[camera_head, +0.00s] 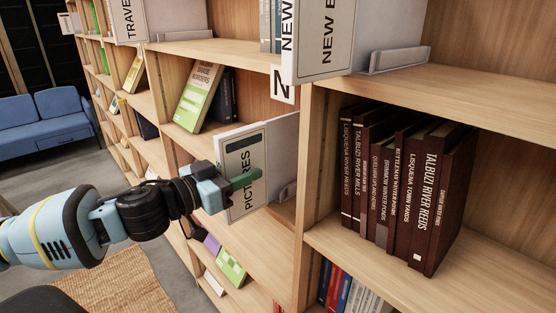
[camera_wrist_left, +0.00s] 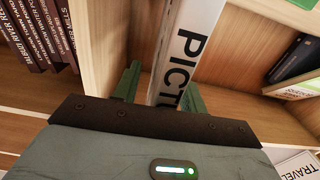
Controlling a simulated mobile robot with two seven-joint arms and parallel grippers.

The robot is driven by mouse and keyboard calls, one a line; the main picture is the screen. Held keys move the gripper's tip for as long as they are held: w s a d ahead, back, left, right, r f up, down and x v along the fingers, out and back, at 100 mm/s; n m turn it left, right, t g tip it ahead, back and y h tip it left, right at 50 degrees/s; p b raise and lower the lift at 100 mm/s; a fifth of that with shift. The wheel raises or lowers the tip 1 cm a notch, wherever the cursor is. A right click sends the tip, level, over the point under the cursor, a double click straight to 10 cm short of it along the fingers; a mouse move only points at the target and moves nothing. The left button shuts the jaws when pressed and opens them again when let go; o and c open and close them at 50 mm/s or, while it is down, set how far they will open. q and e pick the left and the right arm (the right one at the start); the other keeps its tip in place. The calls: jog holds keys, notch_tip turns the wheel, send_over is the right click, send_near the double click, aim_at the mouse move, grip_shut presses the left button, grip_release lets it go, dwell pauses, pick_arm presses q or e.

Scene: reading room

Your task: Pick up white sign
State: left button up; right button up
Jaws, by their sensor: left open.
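A white sign with black lettering "PICT…" (camera_head: 238,150) stands upright on a middle shelf of the bookcase. My left gripper (camera_head: 235,182) has reached it from the left, and one green finger shows across the lettering. In the left wrist view the sign (camera_wrist_left: 196,38) runs down between the two fingers of the open gripper (camera_wrist_left: 162,92). Whether a finger touches it cannot be told. The sign's lower end is hidden by the gripper body there. My right gripper is not in view.
A "NEW B…" sign (camera_head: 327,45) stands on the shelf above, and a "TRAVEL" sign (camera_head: 130,20) at upper left. Dark red books (camera_head: 432,205) fill the right compartment. A wooden upright (camera_head: 309,170) stands close right of the sign. A blue sofa (camera_head: 45,120) is far left.

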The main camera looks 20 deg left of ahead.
pick_arm(q)
jog(key=c, duration=0.4)
grip_shut()
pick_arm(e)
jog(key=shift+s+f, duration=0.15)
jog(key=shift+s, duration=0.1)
pick_arm(q)
jog(key=shift+r, duration=0.1)
